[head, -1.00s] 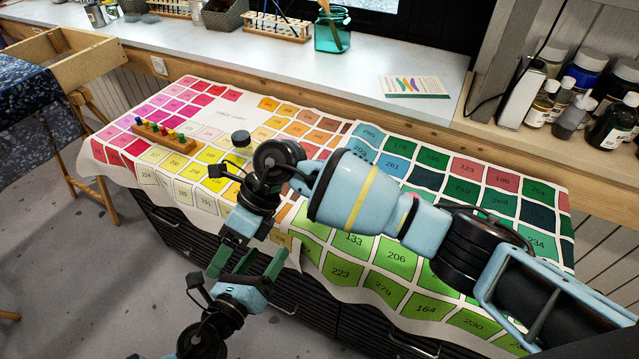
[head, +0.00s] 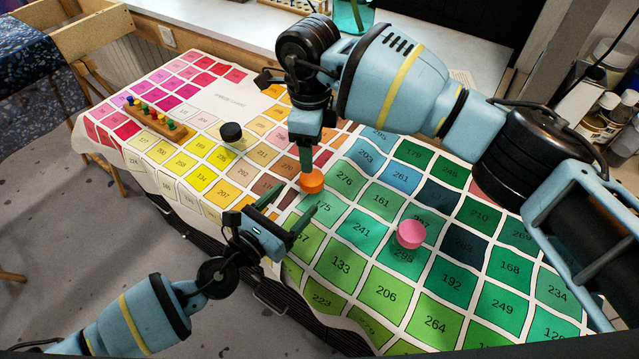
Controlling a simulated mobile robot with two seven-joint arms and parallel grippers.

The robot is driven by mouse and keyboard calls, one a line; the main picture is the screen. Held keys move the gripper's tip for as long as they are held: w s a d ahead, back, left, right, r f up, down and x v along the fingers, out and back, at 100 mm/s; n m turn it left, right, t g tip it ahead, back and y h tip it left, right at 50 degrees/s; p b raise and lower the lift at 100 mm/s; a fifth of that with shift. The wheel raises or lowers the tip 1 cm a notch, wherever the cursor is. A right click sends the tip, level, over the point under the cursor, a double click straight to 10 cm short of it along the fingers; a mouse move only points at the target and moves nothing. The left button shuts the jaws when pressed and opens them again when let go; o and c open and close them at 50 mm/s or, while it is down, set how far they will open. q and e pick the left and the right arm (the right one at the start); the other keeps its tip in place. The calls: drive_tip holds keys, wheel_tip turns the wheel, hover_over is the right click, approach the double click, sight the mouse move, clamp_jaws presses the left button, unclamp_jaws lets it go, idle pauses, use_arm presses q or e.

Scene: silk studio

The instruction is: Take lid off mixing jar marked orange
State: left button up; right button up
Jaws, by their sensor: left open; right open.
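An orange round lid (head: 313,183) shows on the colour-chart cloth, near the middle of the table; the jar body beneath it is not clearly visible. My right gripper (head: 307,168) points down right at the orange lid, its fingers overlapping the lid's upper edge in the picture; whether they touch it I cannot tell. It is open. My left gripper (head: 286,207) is open and empty, below and left of the orange lid, with its two green fingers pointing up toward it.
A pink-topped round jar (head: 411,234) stands to the right and a black-topped one (head: 231,132) to the left. A wooden rack with coloured pegs (head: 158,120) lies at the left. Bottles (head: 604,118) crowd the right shelf. The green part of the cloth is mostly clear.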

sight(304, 190)
drive_tip(key=shift+s+a, duration=0.15)
use_arm(q)
drive_tip(key=shift+w+d, duration=0.2)
drive_tip(key=shift+w, duration=0.05)
drive_tip(key=shift+x, duration=3.45)
drive_tip(key=shift+c, duration=0.2)
